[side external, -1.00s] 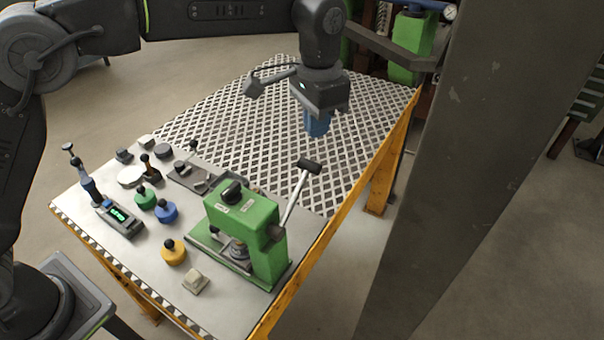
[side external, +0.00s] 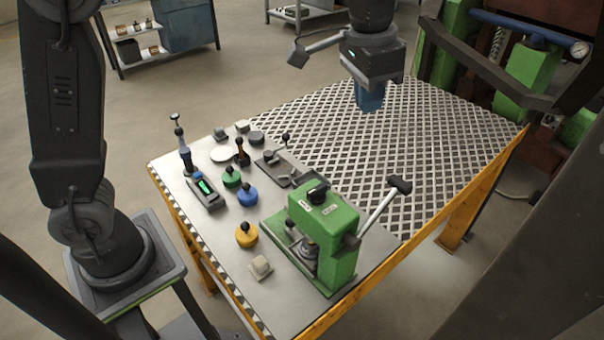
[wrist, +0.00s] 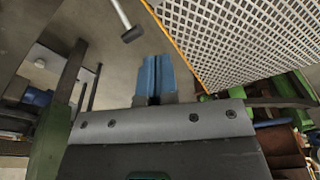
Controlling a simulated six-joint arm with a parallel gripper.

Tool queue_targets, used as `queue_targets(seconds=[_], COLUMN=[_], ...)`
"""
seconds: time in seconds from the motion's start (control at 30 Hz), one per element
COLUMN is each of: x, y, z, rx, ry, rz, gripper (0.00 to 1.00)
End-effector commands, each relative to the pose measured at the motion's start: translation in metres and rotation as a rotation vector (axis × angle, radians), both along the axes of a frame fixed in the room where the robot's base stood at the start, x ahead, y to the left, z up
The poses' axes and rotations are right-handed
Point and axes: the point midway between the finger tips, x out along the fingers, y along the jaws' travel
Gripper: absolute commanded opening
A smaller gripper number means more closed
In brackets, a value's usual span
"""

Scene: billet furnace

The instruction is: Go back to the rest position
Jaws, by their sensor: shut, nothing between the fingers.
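My gripper (side external: 369,97) hangs over the perforated part of the table in the side external view, pointing down, with blue fingers. In the wrist view its two blue fingers (wrist: 153,78) lie side by side, shut, with nothing seen between them. It is apart from the objects on the table (side external: 440,125). The green press (side external: 327,225) with its raised black-ended lever (side external: 378,212) stands at the table's front right, nearer the camera than my gripper. The lever's black end (wrist: 132,33) also shows in the wrist view.
Green (side external: 231,177), blue (side external: 247,196) and yellow (side external: 246,236) knobbed pieces stand on the table's plain part, near a device with a lit display (side external: 206,192). Green machinery (side external: 525,80) with a gauge stands at the back right. The perforated surface is clear.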

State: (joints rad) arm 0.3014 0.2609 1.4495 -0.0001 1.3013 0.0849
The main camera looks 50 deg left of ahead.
Motion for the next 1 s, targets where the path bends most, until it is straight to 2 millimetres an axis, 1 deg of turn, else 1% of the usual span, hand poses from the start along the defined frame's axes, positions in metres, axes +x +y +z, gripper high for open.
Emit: queue_targets(seconds=[0.03, 0.1, 0.27, 0.4, 0.5, 0.6, 0.7, 0.8, 1.0], x=[-0.015, -0.035, -0.085, -0.130, -0.161, -0.185, -0.202, -0.211, -0.215], y=[0.016, 0.034, 0.072, 0.098, 0.112, 0.122, 0.128, 0.131, 0.132], z=[0.009, 0.016, 0.021, 0.011, -0.002, -0.017, -0.030, -0.039, -0.043], rx=[-0.009, -0.020, -0.042, -0.057, -0.067, -0.074, -0.077, -0.080, -0.080], ry=[-0.028, -0.062, -0.143, -0.214, -0.262, -0.304, -0.334, -0.351, -0.357], rz=[0.030, 0.069, 0.157, 0.231, 0.284, 0.326, 0.356, 0.374, 0.381], gripper=[0.00, 0.00, 0.00, 0.00, 0.00, 0.00, 0.00, 0.00, 0.00])
